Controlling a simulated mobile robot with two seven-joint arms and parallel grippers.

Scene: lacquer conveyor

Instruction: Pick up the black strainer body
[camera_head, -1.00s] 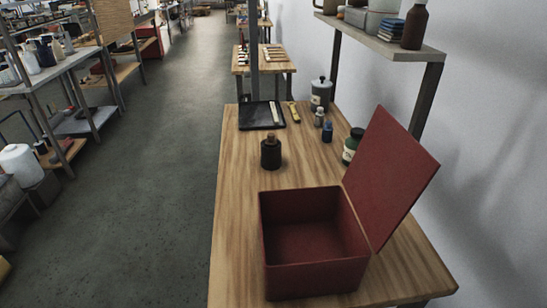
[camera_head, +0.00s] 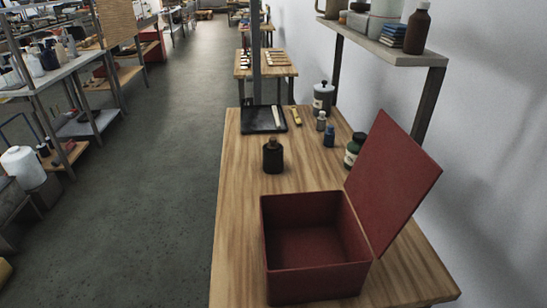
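A small black cylindrical object with a narrower brownish top (camera_head: 273,156) stands upright on the wooden table (camera_head: 240,215), behind the red box. It is the closest match to the black strainer body, but at this size I cannot tell for sure that it is the strainer body. Nothing touches it. Neither my left nor my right gripper is in view.
An open, empty-looking red box (camera_head: 318,283) with its lid (camera_head: 393,183) raised at the right fills the near table. Behind stand a dark green jar (camera_head: 354,150), small bottles (camera_head: 329,136), a grey canister (camera_head: 323,99) and a black tray (camera_head: 262,120). A shelf (camera_head: 385,45) overhangs the right.

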